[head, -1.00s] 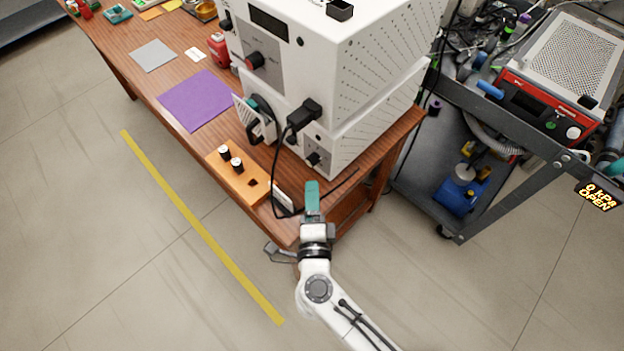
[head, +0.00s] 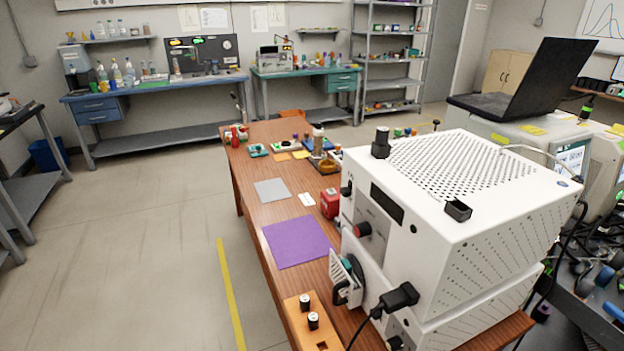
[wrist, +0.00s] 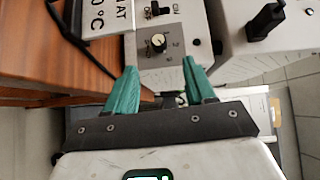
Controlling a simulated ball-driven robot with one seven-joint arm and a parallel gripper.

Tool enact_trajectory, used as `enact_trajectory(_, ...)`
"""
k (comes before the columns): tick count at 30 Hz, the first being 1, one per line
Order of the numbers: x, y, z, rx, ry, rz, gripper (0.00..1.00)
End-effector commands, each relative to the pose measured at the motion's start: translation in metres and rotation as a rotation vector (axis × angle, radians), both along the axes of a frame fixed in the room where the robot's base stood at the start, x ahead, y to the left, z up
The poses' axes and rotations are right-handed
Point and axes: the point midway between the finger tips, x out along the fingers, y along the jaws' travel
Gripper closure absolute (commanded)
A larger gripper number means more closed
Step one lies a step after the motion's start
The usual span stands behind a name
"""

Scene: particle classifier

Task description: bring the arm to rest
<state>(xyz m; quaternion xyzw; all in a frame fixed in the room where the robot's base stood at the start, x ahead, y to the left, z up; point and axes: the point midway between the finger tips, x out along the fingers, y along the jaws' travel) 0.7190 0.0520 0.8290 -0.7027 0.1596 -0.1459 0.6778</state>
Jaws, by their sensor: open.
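My gripper (wrist: 160,92) shows in the wrist view, with two green fingers spread apart and nothing between them. Beyond the fingers is the front panel of the white instrument (wrist: 178,62), with a knob (wrist: 158,42). The gap between fingertips and panel is hard to judge.
The wooden table (head: 262,165) carries a purple mat (head: 298,241), a grey mat (head: 271,190), a red container (head: 330,203) and an orange block (head: 303,322) with two black-and-white cylinders. Open floor (head: 130,230) lies to the left, crossed by a yellow line (head: 230,295). Benches stand behind.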

Motion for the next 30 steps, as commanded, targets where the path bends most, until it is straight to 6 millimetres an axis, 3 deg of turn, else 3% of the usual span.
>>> enact_trajectory(10,0.030,0.040,0.055,-0.356,-0.074,0.467,0.45)
enact_trajectory(14,0.026,0.055,0.055,-0.536,-0.019,0.671,0.45)
enact_trajectory(18,0.013,0.060,0.039,-0.717,0.104,0.877,0.45)
enact_trajectory(23,-0.013,0.043,0.008,-0.897,0.327,1.081,0.45)
enact_trajectory(26,-0.037,0.020,-0.012,-0.981,0.510,1.189,0.45)
enact_trajectory(30,-0.078,-0.026,-0.033,-1.050,0.809,1.306,0.45)
